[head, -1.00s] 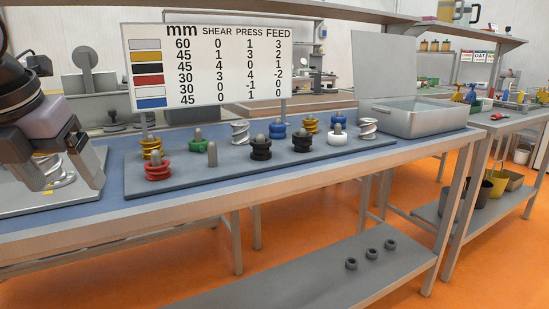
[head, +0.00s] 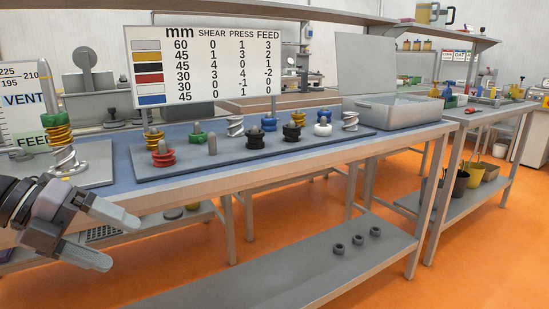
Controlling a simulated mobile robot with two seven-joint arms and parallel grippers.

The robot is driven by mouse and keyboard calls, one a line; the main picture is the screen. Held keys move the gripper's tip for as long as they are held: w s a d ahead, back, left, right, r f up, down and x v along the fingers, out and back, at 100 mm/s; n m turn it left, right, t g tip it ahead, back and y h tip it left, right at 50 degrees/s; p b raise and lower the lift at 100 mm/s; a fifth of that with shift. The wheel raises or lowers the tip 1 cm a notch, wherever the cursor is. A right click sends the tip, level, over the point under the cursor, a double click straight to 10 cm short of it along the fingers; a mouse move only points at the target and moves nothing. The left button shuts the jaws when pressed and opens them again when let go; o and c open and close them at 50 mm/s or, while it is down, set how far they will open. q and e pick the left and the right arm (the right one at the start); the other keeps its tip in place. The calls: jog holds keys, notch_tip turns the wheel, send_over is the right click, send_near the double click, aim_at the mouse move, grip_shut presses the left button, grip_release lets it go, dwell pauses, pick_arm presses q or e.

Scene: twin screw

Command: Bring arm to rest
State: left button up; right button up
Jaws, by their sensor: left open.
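My left gripper (head: 122,238) is at the lower left of the head view, in front of the bench's front edge and below its top. Its two fingers are apart, point right and hold nothing. To its upper left, a post on a grey plate carries a silver screw piece (head: 64,160), a yellow one (head: 58,137) and a green one (head: 54,118), stacked upright. The gripper is apart from this stack. My right gripper is not in view.
A grey board (head: 260,153) on the blue bench top holds several coloured screw pieces and bare pegs. A sign (head: 205,66) stands behind it. A lidded metal bin (head: 395,112) is at the right. Three dark rings (head: 357,240) lie on the lower shelf (head: 280,275).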

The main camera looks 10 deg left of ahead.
pick_arm(q)
notch_tip(320, 180, down, 20)
jog(key=d+n+t+y, duration=0.2)
jog(key=n+t, duration=0.9)
jog(key=n, duration=0.9)
jog(key=s+d+f+n+g+y, duration=0.2)
jog(key=s+d+f+n, duration=0.25)
jog(key=f, duration=0.25)
jog(key=s+d+f+n+g+y, duration=0.2)
jog(key=s+d+f+n+g, duration=0.1)
jog(key=s+d+f+n, duration=0.25)
notch_tip(320, 180, up, 13)
jog(key=s+a+m+p, duration=0.1)
jog(key=p, duration=1.9)
jog(key=shift+s+g, duration=0.3)
jog(key=shift+s, duration=0.05)
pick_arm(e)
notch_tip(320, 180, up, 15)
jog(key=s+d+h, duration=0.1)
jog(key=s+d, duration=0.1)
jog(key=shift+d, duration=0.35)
